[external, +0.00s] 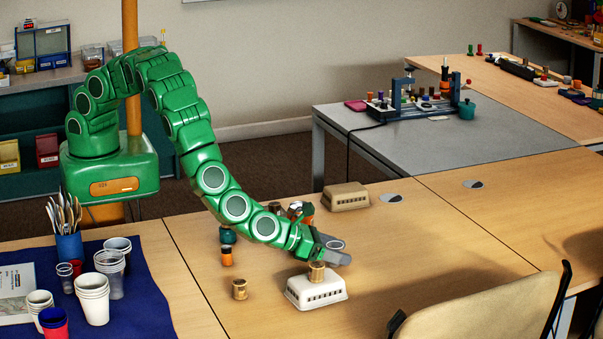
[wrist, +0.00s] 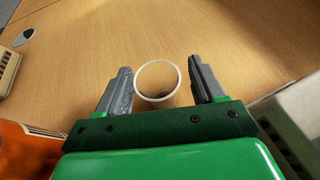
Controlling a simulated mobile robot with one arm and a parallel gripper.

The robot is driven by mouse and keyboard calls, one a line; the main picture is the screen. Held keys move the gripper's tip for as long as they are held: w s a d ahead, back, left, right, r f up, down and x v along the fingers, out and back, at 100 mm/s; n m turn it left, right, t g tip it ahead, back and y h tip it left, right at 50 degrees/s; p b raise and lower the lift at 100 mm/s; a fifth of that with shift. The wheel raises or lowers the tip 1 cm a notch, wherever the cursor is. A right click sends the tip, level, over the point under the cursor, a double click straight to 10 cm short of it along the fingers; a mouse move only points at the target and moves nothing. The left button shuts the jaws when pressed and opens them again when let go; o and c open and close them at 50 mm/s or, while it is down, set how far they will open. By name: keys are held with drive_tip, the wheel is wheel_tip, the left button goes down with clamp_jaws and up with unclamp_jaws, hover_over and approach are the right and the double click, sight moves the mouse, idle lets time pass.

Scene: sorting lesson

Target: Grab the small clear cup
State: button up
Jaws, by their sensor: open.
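A small clear cup (wrist: 157,80) with a pale round rim stands on the wooden table, seen from above in the wrist view. My gripper (wrist: 160,68) is open, with one grey finger on each side of the cup. Narrow gaps seem to show between the fingers and the cup. In the external view, the rim of a clear cup (external: 335,244) shows at the grey fingers of my gripper (external: 334,252), low over the table. Most of that cup is hidden behind the fingers there.
A white box (external: 316,292) with a brown spool (external: 316,272) on top stands close in front of my gripper. Another beige box (external: 345,197) is behind. A small spool (external: 240,289) stands left. More cups (external: 110,272) stand on the blue cloth (external: 140,300). The table to the right is clear.

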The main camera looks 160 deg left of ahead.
drive_tip(key=shift+w+a+f, duration=0.15)
drive_tip(key=shift+a+f, duration=0.05)
drive_tip(key=shift+a, duration=0.45)
drive_tip(key=shift+c, duration=0.5)
drive_tip(key=c, duration=0.9)
drive_tip(key=shift+r, duration=0.1)
